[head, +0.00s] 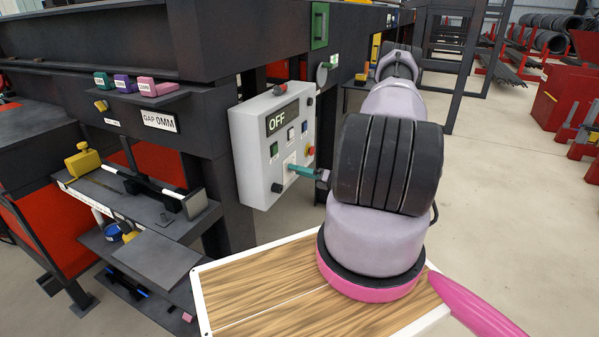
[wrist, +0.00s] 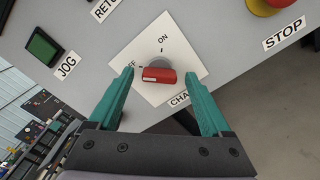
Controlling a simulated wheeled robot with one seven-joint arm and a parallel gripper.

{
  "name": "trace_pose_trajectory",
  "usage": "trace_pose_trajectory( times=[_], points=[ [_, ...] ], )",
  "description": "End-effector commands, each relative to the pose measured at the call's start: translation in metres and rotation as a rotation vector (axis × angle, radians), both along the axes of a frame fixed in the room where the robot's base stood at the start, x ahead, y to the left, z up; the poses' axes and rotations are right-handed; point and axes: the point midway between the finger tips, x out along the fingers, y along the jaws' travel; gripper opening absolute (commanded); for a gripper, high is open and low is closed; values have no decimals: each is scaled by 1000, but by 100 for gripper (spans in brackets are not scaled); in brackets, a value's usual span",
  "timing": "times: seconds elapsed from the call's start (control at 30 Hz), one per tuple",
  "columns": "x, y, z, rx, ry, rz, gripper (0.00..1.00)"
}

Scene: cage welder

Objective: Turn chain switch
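The chain switch (wrist: 159,75) is a red rotary knob on a white plate in the wrist view. Its plate carries the labels ON and OFF, and the partly hidden label below begins "CHA". The knob lies roughly level, its white-marked end toward the OFF side at left. My gripper (wrist: 158,95) has teal fingers, open, one on each side of the knob with a gap to it. In the head view my gripper (head: 296,171) is in front of the grey control box (head: 250,165), pointing at its face; the knob is hidden there.
The box display (head: 282,119) reads OFF. A green JOG button (wrist: 43,46) and a yellow-red STOP button (wrist: 268,5) flank the switch plate. A dark shelf (head: 140,205) with tools stands left of the box. Open floor lies to the right.

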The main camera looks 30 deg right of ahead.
Motion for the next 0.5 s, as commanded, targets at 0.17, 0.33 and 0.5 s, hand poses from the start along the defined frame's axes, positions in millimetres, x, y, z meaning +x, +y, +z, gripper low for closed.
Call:
trace_pose_trajectory(
  times=[0.17, 0.33, 0.5],
  points=[
    [-2, -3, 0, 0, -1, -1, 82],
    [-21, -18, 1, 2, 1, -5, 82],
    [-49, -40, 0, -1, 0, -5, 82]
  ],
)
